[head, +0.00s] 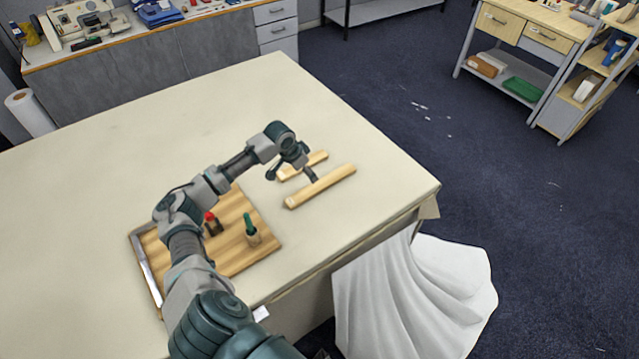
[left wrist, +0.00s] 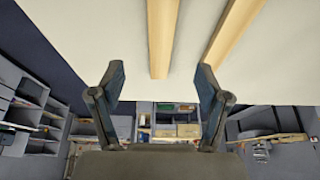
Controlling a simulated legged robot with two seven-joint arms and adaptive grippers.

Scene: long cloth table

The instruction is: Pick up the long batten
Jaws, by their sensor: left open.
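Two light wooden battens lie roughly parallel on the pale table, slanting up to the right in the head view. The long batten (head: 322,186) is nearer the front edge. The shorter batten (head: 316,160) is behind it and partly hidden by my left gripper. My left gripper (head: 291,175) is open and empty, over the battens, with one finger in front of the long one. The left wrist view shows my left gripper (left wrist: 160,88) with one batten (left wrist: 162,38) between its fingers' lines and another batten (left wrist: 234,32) to the right. My right gripper is out of view.
A wooden tray (head: 268,243) with a red-topped item (head: 210,217) and a green-handled item (head: 249,224) lies beside my left arm. White cloth (head: 415,295) hangs off the table's front right. The table's (head: 250,105) far side is clear.

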